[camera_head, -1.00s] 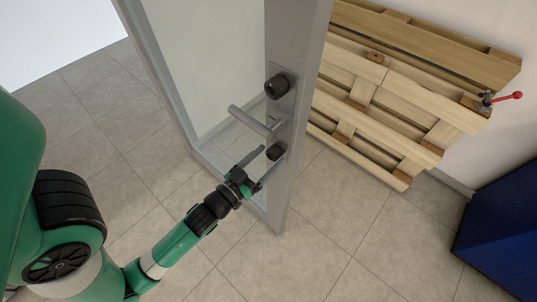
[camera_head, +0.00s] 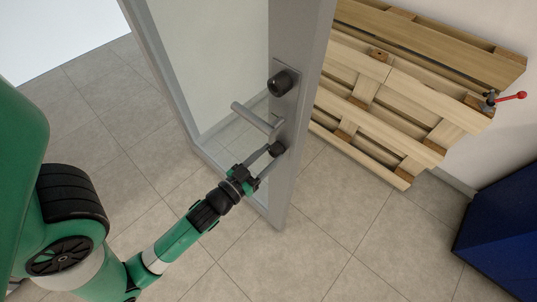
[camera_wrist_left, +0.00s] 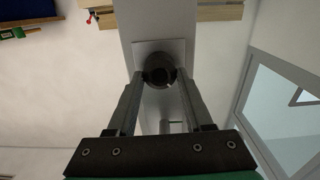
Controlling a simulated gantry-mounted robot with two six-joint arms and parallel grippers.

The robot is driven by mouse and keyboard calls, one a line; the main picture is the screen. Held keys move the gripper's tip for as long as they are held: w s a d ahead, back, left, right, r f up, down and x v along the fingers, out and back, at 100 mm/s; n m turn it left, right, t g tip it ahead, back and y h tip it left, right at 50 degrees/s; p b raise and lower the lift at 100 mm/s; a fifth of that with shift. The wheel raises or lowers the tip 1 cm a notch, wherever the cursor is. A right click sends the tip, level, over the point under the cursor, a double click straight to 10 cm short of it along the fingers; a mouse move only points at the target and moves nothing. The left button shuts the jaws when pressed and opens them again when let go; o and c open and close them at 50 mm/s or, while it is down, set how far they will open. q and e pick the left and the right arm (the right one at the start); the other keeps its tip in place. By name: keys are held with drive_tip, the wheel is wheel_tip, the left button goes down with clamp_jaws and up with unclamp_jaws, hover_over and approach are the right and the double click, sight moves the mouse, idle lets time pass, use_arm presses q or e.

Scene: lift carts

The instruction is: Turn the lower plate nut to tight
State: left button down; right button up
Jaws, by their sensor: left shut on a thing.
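The lower plate nut (camera_head: 277,149) is a dark round knob low on the metal plate of a grey-framed glass door. It also shows in the left wrist view (camera_wrist_left: 159,68), between the fingers. My left gripper (camera_head: 270,152) is shut on the nut, one finger on each side; the fingertips show in the left wrist view (camera_wrist_left: 159,78). The plate (camera_head: 286,108) also bears a lever handle (camera_head: 254,117) above the nut and a larger dark upper knob (camera_head: 281,83) at its top. My right gripper is not in view.
The door's frame (camera_head: 303,120) stands upright in the middle. Wooden pallets (camera_head: 400,85) lean on the wall behind it, with a red-handled valve (camera_head: 511,97) at right. A blue box (camera_head: 500,225) stands at lower right. The tiled floor (camera_head: 330,240) in front is clear.

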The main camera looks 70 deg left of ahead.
use_arm(q)
drive_tip(key=m, duration=0.4)
drive_tip(key=shift+p, duration=0.4)
drive_tip(key=shift+d+m, duration=0.1)
drive_tip(key=shift+m, duration=1.8)
drive_tip(key=shift+c, duration=1.5)
unclamp_jaws()
drive_tip(key=shift+f, duration=0.1)
